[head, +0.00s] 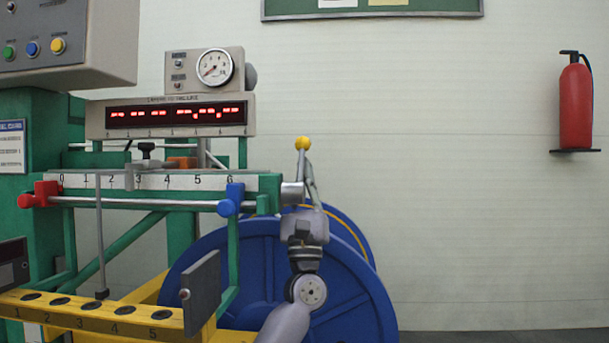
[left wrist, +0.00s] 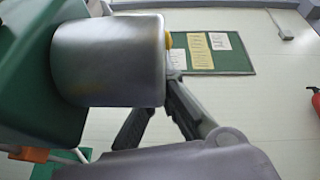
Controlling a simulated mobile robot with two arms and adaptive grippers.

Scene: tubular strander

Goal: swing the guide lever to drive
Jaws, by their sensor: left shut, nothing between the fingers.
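The guide lever (head: 302,160) stands roughly upright at the right end of the green scale beam, with a yellow ball knob (head: 303,143) on top. Its grey metal hub (head: 292,194) fills much of the left wrist view (left wrist: 110,60), where a sliver of the yellow knob (left wrist: 168,40) shows behind it. My left gripper (head: 309,172) points up right beside the lever, on its right in the head view. Its dark fingers (left wrist: 166,98) are shut with nothing between them. I cannot tell whether they touch the lever. My right gripper is not in view.
A blue reel (head: 360,290) stands behind my left arm. A blue clamp (head: 231,198) and a red clamp (head: 45,193) sit on the rod below the numbered scale (head: 100,181). A yellow rack (head: 85,318) is at lower left. Open room lies right of the lever.

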